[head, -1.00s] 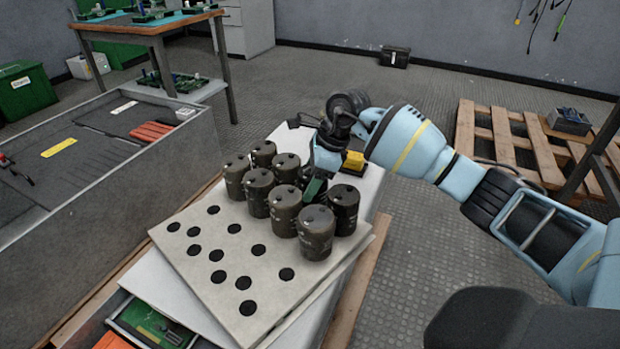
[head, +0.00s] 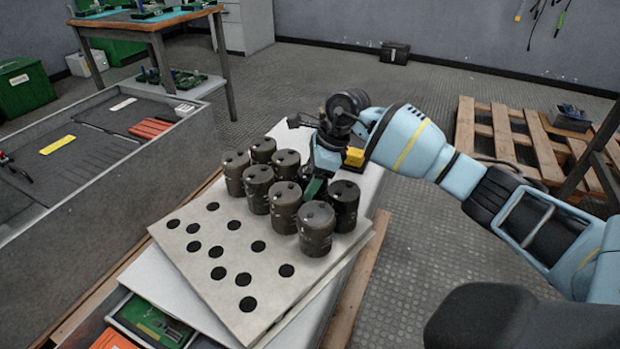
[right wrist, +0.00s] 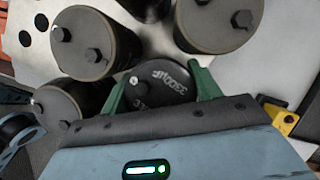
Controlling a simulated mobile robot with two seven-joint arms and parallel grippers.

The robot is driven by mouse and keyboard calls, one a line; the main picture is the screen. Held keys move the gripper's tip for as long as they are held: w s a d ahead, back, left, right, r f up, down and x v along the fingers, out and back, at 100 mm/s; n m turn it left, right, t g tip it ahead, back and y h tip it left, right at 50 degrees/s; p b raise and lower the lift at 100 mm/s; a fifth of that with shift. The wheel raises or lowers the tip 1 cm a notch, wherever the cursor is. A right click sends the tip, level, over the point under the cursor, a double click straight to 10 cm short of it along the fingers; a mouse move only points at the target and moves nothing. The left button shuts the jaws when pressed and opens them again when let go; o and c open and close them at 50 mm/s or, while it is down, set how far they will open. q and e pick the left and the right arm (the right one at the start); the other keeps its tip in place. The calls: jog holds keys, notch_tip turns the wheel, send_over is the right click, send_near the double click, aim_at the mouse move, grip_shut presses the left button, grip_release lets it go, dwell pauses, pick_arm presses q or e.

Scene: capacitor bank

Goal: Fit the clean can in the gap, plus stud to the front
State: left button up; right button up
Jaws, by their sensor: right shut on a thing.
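My right gripper (head: 312,184) reaches down into the back row of cans on the pale plate (head: 222,285). In the right wrist view its two green fingers (right wrist: 160,92) are shut on the clean can (right wrist: 165,78), which has a dark top with pale lettering and a shiny stud on its left side. The can stands between back-row neighbours, in the gap; whether it is fully seated is hidden. One neighbour is the dark can (head: 344,207). A dusty front-row can (head: 316,230) stands nearest. My left gripper is out of view.
Several other dusty brown cans (head: 258,190) stand close around the gripper, leaving little room. The front of the plate has open black holes (head: 218,273). A yellow block (head: 354,157) is beside the gripper. A grey bin (head: 100,190) stands left, a wooden pallet (head: 490,130) right.

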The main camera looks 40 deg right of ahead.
dwell(0.4)
jog(key=o, duration=1.5)
jog(key=shift+c, duration=0.2)
jog(key=shift+f, duration=0.15)
